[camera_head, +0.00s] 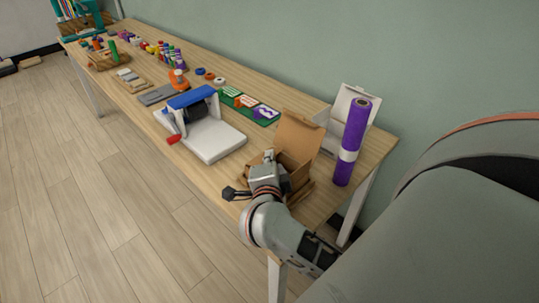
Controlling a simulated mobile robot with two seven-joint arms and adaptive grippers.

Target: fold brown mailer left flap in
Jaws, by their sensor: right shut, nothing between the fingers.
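The brown mailer (298,136) stands near the right end of the table, its lid raised at the back and its box open. Brown flaps show at its sides, but my arm covers much of its front and left, so I cannot tell how the left flap stands. My right arm comes in from the right and crosses in front of the mailer. My right gripper (230,193) is dark, shut and empty, at the table's front edge just left of the mailer. I cannot tell whether my wrist touches the cardboard. My left gripper is not in view.
A purple roll (352,140) stands upright right of the mailer, with an open white box (345,104) behind it. A white machine with a blue top (215,142) stands to the left. Green cards (249,105) lie behind. Small supplies crowd the table's far end.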

